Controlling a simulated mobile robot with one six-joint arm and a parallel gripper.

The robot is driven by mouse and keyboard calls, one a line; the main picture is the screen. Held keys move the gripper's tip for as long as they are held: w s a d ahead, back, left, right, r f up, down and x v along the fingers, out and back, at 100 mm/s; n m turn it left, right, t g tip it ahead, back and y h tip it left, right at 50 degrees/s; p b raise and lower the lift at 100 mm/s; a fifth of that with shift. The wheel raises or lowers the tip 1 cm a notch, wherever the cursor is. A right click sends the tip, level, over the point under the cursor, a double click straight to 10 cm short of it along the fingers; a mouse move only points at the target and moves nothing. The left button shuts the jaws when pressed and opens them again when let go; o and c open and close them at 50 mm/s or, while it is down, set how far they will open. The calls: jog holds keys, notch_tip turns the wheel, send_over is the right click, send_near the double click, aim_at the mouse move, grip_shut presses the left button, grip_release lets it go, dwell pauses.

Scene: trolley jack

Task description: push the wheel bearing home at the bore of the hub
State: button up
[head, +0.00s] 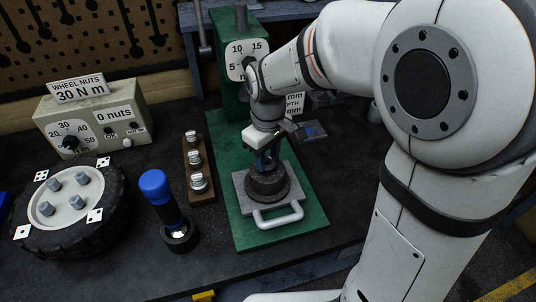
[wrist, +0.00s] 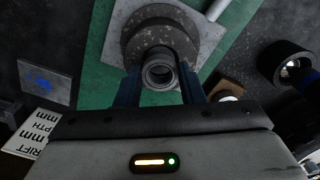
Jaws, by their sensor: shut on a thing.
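The hub (head: 268,187) is a dark grey round block on a light grey plate with a handle, on the green press base. In the wrist view the hub (wrist: 148,22) lies just beyond my fingers. My gripper (head: 266,164) points down over the middle of the hub. In the wrist view the blue fingers of my gripper (wrist: 160,88) are shut on the wheel bearing (wrist: 159,74), a small grey metal ring. The bearing appears over the hub's centre. The bore is hidden behind it, and I cannot tell whether the bearing touches the hub.
The green press column with a dial (head: 240,60) stands behind. A wooden rack (head: 197,172) with several metal pieces stands left of the base. A blue-capped tool (head: 156,188), a tyred wheel (head: 75,208) and a wheel nuts box (head: 92,120) are further left.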

aim_at(267, 161)
jog(key=shift+f+b, duration=0.6)
jog(key=shift+f, duration=0.3)
jog(key=o, duration=1.1)
notch_tip(267, 161, up, 8)
jog(key=shift+f, duration=0.1)
jog(key=s+d+m+t, duration=0.1)
jog(key=s+d+m, duration=0.2)
jog(key=s+d, duration=0.1)
jog(key=s+d+f+m+t, duration=0.1)
jog(key=s+d+m, duration=0.2)
jog(key=s+d, duration=0.1)
jog(key=s+d+f+m+t, duration=0.1)
jog(key=s+d+m, duration=0.2)
jog(key=s+d, duration=0.1)
jog(key=shift+s+d+f, duration=0.2)
jog(key=shift+s+d, duration=0.1)
jog(key=shift+d, duration=0.3)
